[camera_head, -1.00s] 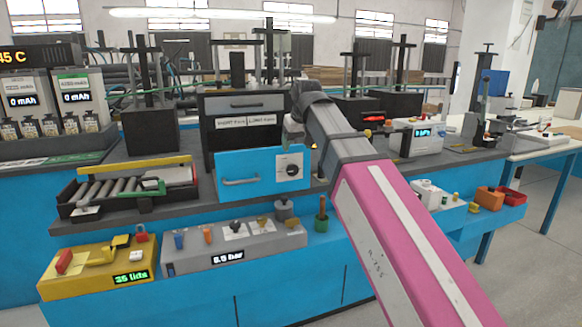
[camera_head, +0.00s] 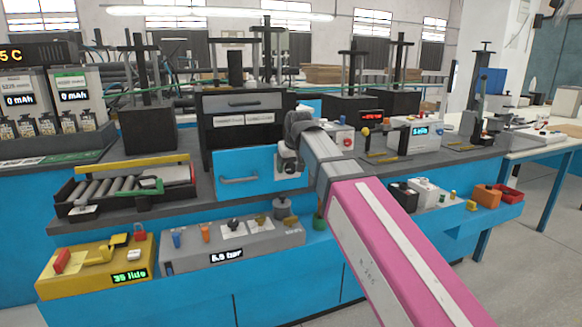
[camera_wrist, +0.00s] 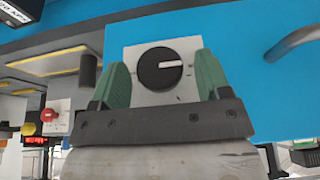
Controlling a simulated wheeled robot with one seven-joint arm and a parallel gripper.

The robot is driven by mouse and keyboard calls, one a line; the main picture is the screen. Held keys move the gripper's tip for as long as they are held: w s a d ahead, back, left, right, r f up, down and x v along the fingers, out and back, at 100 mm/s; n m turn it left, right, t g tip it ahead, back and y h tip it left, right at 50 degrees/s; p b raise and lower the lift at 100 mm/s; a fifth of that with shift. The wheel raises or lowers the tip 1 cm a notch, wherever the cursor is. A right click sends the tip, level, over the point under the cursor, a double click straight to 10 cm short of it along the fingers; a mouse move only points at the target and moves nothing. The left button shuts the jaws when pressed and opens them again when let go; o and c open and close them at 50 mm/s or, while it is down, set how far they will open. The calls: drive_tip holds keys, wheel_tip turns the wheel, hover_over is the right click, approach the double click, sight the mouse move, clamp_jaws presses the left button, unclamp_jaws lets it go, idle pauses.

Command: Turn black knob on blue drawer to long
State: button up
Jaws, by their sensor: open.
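The blue drawer (camera_head: 232,185) is the lower drawer of the black cabinet, with a bar handle at its left. The black knob (camera_wrist: 160,68) sits on a light square plate (camera_wrist: 187,92) on the blue front, with a white pointer line toward the right of the wrist picture. My gripper (camera_wrist: 160,80) is open, its two green fingertips on either side of the knob, and I cannot tell whether they touch it. In the head view my gripper (camera_head: 289,160) is in front of the drawer's right part and mostly hides the knob. No readable "long" label shows.
A grey box with small knobs (camera_head: 235,245) and a yellow box (camera_head: 97,262) stand on the ledge below. A roller tray (camera_head: 130,187) is at the left. A white device (camera_head: 418,138) stands at the right on the counter.

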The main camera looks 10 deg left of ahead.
drive_tip(key=shift+c, duration=0.3)
drive_tip(key=c, duration=0.8)
drive_tip(key=shift+d+g+y, duration=0.1)
drive_tip(key=shift+g+y, duration=0.2)
drive_tip(key=y, duration=0.1)
drive_tip(key=m+g+y, duration=0.1)
drive_tip(key=y, duration=0.1)
drive_tip(key=g+y, duration=0.1)
drive_tip(key=shift+w+d+f+y, duration=0.15)
drive_tip(key=shift+w+d+y, duration=0.1)
drive_tip(key=shift+d+y, duration=0.05)
drive_tip(key=g+y, duration=0.1)
drive_tip(key=y, duration=0.1)
drive_tip(key=m+g+y, duration=0.1)
drive_tip(key=y, duration=0.1)
drive_tip(key=shift+d+f+m+g+y, duration=0.1)
drive_tip(key=shift+f+m+g+y, duration=0.1)
drive_tip(key=shift+m+g+y, duration=0.1)
